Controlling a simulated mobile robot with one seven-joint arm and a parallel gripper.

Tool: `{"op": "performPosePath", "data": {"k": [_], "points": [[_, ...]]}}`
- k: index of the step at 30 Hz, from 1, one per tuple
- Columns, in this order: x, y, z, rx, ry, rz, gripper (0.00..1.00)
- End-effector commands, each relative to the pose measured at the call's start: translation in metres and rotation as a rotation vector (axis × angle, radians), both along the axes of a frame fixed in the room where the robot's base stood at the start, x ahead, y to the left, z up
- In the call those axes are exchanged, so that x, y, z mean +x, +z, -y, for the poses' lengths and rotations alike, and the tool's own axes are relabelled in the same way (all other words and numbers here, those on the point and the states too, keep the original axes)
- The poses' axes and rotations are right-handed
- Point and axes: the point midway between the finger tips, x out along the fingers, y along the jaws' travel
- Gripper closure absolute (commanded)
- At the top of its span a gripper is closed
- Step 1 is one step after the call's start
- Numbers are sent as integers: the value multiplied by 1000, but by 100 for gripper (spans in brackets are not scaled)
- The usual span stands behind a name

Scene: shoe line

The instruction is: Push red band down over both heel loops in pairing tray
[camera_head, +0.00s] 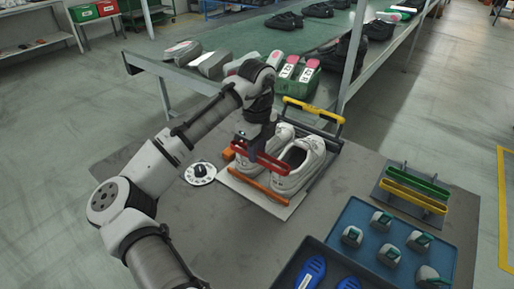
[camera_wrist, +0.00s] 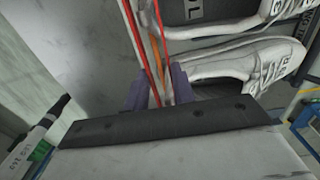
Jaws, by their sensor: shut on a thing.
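Two white shoes (camera_head: 302,168) (camera_wrist: 245,70) stand side by side in the pairing tray (camera_head: 262,199), a pale plate on the table. An orange bar (camera_head: 258,185) runs along the tray's near side. My gripper (camera_head: 254,154) (camera_wrist: 153,92) is shut on the red band (camera_head: 263,161) (camera_wrist: 134,38), beside the near ends of the shoes. The band stretches across both shoes in the head view and shows as thin red strands in the wrist view. The heel loops are too small or hidden to make out, so I cannot tell whether the band touches them.
A yellow-handled rack (camera_head: 313,112) stands behind the shoes. A white dial (camera_head: 200,173) lies left of the tray. At right are a rack with green and yellow bars (camera_head: 416,187) and a blue tray (camera_head: 449,262) of small parts. A conveyor (camera_head: 228,43) carries shoes behind.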

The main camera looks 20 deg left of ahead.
Motion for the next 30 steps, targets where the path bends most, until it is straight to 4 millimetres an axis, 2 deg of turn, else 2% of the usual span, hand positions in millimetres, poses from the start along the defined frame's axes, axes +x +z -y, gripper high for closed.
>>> {"op": "performPosePath", "data": {"k": [10, 11, 16, 25, 30], "points": [[0, -2, 0, 1, 0, 0, 96], [0, -2, 0, 1, 0, 0, 72], [0, -2, 0, 1, 0, 0, 50], [0, -1, 0, 1, 0, 0, 49], [0, 6, 0, 1, 0, 0, 49]]}}
